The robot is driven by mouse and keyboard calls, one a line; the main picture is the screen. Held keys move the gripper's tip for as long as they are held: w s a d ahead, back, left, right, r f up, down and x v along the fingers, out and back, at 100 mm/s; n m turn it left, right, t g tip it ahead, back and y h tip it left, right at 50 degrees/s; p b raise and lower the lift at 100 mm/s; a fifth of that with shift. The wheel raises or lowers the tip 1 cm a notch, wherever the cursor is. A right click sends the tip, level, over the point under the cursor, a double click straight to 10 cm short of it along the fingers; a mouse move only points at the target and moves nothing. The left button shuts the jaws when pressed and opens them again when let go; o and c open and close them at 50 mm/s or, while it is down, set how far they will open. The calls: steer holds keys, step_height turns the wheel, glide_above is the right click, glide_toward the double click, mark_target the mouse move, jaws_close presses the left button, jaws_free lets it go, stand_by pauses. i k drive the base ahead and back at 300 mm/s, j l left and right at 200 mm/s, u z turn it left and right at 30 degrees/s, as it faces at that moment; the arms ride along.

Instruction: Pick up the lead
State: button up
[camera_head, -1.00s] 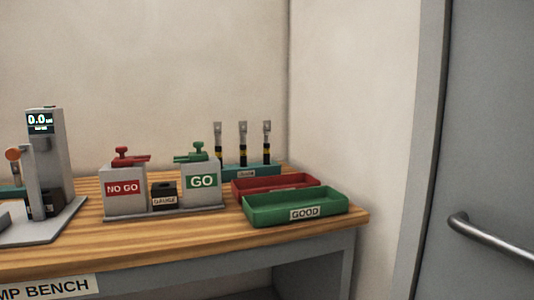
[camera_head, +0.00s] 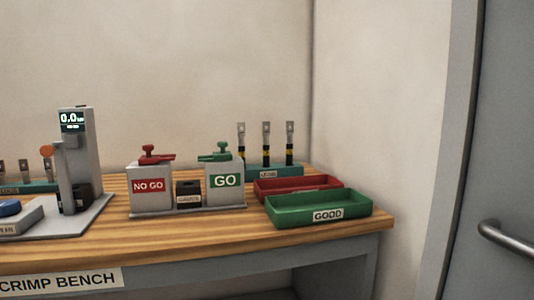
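Three upright leads with grey flat lugs and black-and-yellow bands stand in a teal rack (camera_head: 275,172) at the back right of the bench. They are a left one (camera_head: 241,145), a middle one (camera_head: 265,143) and a right one (camera_head: 290,143). Several similar lugs (camera_head: 24,168) stand in another teal rack (camera_head: 38,187) at the far left, partly cut off by the picture edge. I cannot tell which lead the task means. My gripper is not in view.
A green GOOD tray (camera_head: 318,207) and a red tray (camera_head: 297,188) lie before the right rack. NO GO (camera_head: 149,186) and GO (camera_head: 226,181) gauge blocks stand left of them. A grey tester (camera_head: 80,150) with a display stands further left. A door (camera_head: 505,150) is at right.

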mark_target(266, 132)
steer(key=u, duration=3.45)
steer(key=z, duration=2.35)
steer(key=i+z, duration=0.1)
steer(key=z, duration=0.3)
steer(key=i+z, duration=0.15)
steer(key=z, duration=0.25)
steer(key=i+j+z, duration=0.1)
steer(key=z, duration=0.3)
steer(key=i+j, duration=0.1)
steer(key=i, duration=0.45)
